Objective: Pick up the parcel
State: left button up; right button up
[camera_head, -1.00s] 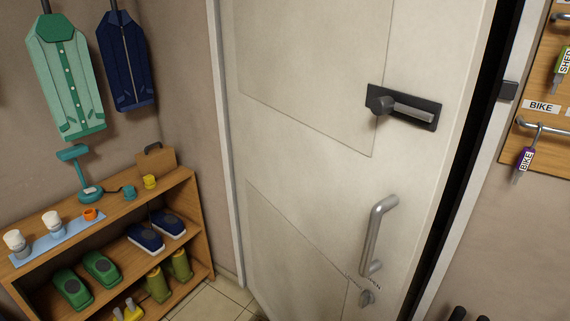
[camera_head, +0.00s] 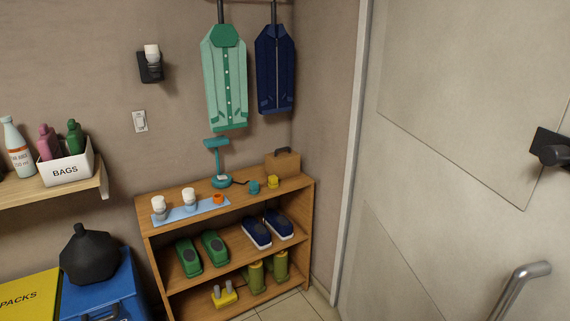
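I see nothing that is clearly marked as a parcel. A small brown box (camera_head: 283,164) with a dark handle-like piece on top stands at the back right of the wooden shelf unit's top (camera_head: 230,197). I cannot tell whether it is the parcel. Neither of my grippers is in view.
The unit's top also holds a teal lamp (camera_head: 218,165), a blue mat (camera_head: 190,213) with white-topped items, and small cups. Shoes and boots fill its lower shelves. A closed white door (camera_head: 440,130) is at right. A blue bin (camera_head: 105,292) and yellow box (camera_head: 28,297) stand at lower left.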

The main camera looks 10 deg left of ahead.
aim_at(284, 163)
jog(key=i+j, duration=0.15)
jog(key=j, duration=0.2)
jog(key=i+j, duration=0.15)
jog(key=j, duration=0.2)
jog(key=i+j, duration=0.15)
jog(key=j, duration=0.25)
jog(key=i+j, duration=0.15)
jog(key=j, duration=0.2)
